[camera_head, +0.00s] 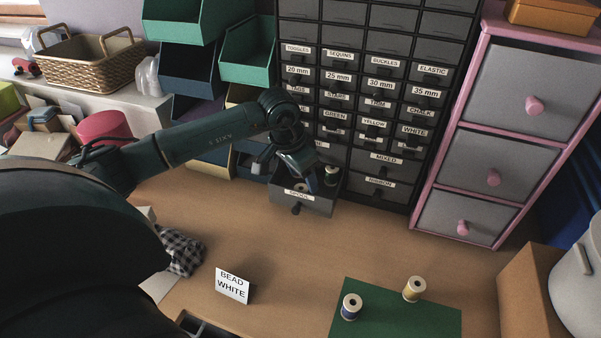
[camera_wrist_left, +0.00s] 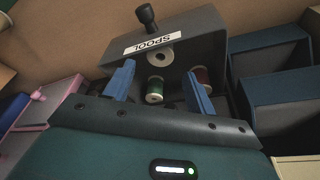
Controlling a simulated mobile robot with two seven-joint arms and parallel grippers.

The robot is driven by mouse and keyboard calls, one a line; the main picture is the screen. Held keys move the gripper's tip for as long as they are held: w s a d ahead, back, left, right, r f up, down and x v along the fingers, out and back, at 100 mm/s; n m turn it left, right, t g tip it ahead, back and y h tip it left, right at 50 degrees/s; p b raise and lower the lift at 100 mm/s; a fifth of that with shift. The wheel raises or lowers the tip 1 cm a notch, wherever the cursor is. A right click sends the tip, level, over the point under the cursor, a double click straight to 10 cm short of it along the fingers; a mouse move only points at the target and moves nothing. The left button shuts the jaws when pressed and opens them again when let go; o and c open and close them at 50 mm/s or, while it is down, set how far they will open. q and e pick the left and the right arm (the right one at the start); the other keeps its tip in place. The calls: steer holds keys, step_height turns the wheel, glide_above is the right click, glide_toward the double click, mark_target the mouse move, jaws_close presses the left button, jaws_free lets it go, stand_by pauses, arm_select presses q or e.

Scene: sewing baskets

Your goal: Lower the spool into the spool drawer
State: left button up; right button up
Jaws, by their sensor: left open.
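The spool drawer (camera_head: 313,207) is pulled out from the bottom of the cabinet, with a SPOOL label and a dark knob on its front. The drawer (camera_wrist_left: 190,27) also shows in the left wrist view. My left gripper (camera_head: 308,178) is at the drawer opening, its blue fingers (camera_wrist_left: 161,75) apart. A green spool (camera_wrist_left: 155,91) shows between the fingers in the wrist view, with no clear contact on both sides. A red spool (camera_wrist_left: 203,75) and a pale-ended spool (camera_wrist_left: 160,56) are also in the drawer. My right gripper is out of view.
A BEAD WHITE card (camera_head: 233,286) stands on the table. A pink-framed drawer unit (camera_head: 424,165) is at right. Blue bins (camera_wrist_left: 275,58) stand beside the drawer.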

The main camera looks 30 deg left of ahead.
arm_select(q)
steer(key=shift+f, duration=0.2)
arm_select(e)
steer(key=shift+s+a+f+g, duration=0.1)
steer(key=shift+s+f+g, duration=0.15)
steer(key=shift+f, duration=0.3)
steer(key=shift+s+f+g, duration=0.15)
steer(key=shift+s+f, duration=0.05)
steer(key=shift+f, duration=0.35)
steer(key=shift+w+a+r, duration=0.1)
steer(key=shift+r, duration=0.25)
arm_select(q)
steer(key=shift+w+r, duration=0.2)
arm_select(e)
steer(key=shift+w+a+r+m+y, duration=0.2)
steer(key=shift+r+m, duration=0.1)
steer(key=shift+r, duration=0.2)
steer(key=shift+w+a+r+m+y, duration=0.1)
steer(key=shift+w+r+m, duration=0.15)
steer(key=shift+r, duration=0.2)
arm_select(q)
steer(key=v, duration=1.3)
steer(key=shift+s, duration=0.25)
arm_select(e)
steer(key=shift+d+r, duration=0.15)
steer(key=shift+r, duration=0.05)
